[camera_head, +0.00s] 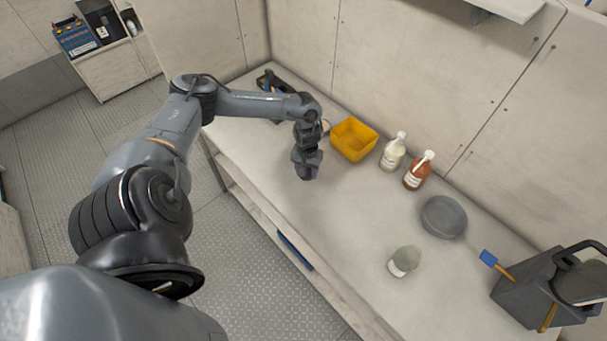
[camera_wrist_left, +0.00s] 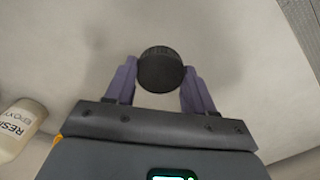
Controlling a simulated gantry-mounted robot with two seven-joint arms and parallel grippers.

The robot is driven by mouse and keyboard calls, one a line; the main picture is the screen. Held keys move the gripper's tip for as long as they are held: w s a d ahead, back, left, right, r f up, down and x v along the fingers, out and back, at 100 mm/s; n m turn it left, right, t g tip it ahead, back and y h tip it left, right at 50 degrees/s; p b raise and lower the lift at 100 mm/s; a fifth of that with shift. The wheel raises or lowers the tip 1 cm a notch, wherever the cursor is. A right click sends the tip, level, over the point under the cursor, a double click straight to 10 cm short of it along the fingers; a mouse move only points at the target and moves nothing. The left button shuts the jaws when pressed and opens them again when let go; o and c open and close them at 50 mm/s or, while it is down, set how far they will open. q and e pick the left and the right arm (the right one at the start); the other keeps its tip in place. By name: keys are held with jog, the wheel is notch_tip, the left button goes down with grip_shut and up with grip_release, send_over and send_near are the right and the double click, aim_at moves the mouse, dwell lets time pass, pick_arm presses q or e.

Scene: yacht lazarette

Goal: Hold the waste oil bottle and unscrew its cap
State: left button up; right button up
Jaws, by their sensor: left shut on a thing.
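My left gripper (camera_head: 307,170) points down over the counter, on the near side of the yellow bin. In the left wrist view its two purple fingers (camera_wrist_left: 160,78) are shut on a round black ribbed cap (camera_wrist_left: 160,68), one finger at each side. A pale patch shows just below the cap between the fingers; I cannot tell whether it is bottle or counter. The body of the waste oil bottle cannot be made out in either view. My right gripper is not in view.
On the counter (camera_head: 345,210) stand a yellow bin (camera_head: 354,140), a white pump bottle (camera_head: 392,155), an orange-brown pump bottle (camera_head: 418,172), a grey round pan (camera_head: 443,217), a labelled cup (camera_head: 404,261) and a dark grey bucket (camera_head: 530,290). A resin bottle (camera_wrist_left: 18,128) shows in the left wrist view.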

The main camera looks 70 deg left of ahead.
pick_arm(q)
jog(key=shift+s+a+f, duration=0.15)
jog(key=shift+a+f, duration=0.2)
jog(key=shift+a, duration=0.2)
jog(key=shift+s+a+f, duration=0.15)
jog(key=shift+a+f, duration=0.15)
jog(key=shift+a, duration=0.2)
jog(key=shift+f, duration=2)
jog(key=shift+f, duration=0.15)
jog(key=o, duration=1.2)
jog(key=shift+c, duration=0.2)
